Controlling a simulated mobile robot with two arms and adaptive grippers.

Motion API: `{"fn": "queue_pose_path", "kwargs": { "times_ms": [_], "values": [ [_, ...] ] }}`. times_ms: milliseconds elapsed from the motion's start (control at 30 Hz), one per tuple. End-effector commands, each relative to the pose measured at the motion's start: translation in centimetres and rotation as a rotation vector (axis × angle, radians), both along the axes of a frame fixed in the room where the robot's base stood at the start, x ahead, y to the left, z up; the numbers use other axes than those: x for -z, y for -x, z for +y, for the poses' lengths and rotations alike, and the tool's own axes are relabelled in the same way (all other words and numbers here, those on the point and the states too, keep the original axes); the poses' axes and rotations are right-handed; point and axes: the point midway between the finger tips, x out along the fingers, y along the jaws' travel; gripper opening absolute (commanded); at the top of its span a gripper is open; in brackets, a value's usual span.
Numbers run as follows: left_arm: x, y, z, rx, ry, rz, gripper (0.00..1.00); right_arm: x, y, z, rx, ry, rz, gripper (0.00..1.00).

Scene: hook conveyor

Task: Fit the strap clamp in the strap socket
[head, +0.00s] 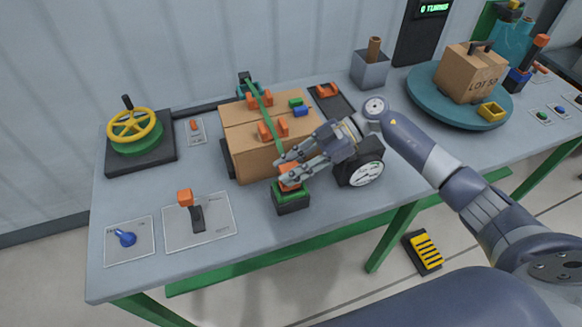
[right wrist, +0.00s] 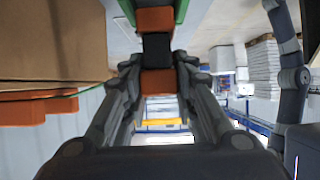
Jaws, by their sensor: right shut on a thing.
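The orange strap clamp (head: 290,178) is held in my right gripper (head: 284,168) at the front of the cardboard box (head: 250,150). In the right wrist view the orange and black clamp (right wrist: 157,84) sits between the closed fingers (right wrist: 158,72). The strap socket (head: 291,200), a green-topped dark block, stands directly under the clamp; I cannot tell whether the clamp is inside it or just above it. A green strap (head: 263,108) runs over the box from the back towards the clamp. My left gripper is not in view.
A black wheel-like dial (head: 366,174) stands close to the right of the socket. An orange-topped lever (head: 190,208) on a plate and a yellow handwheel (head: 131,127) are to the left. A turntable (head: 425,98) carries another box. The table front between lever and socket is clear.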

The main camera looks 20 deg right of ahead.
Motion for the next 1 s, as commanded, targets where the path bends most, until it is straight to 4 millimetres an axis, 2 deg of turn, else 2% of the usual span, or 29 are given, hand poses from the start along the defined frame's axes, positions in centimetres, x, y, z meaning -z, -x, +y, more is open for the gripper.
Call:
{"fn": "queue_pose_path", "kwargs": {
  "times_ms": [433, 467, 500, 567, 867, 1000],
  "values": [
    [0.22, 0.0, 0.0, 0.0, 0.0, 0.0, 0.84, 0.41, 0.0, 0.02, 0.0, -0.001, 0.0, 0.0],
    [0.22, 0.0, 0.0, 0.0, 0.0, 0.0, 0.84, 0.41, 0.0, 0.02, 0.0, -0.001, 0.0, 0.28],
    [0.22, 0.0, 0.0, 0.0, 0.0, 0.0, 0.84, 0.41, 0.0, 0.02, 0.0, -0.001, 0.0, 0.37],
    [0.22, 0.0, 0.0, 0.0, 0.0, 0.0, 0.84, 0.41, 0.0, 0.02, 0.0, -0.001, 0.0, 0.49],
    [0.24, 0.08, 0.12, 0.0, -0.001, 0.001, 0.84, 0.47, 0.02, -0.01, 0.0, 0.001, 0.001, 0.49],
    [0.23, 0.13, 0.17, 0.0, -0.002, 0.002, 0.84, 0.11, -0.06, -0.8, 0.001, 0.003, 0.0, 0.49]
  ]
}}
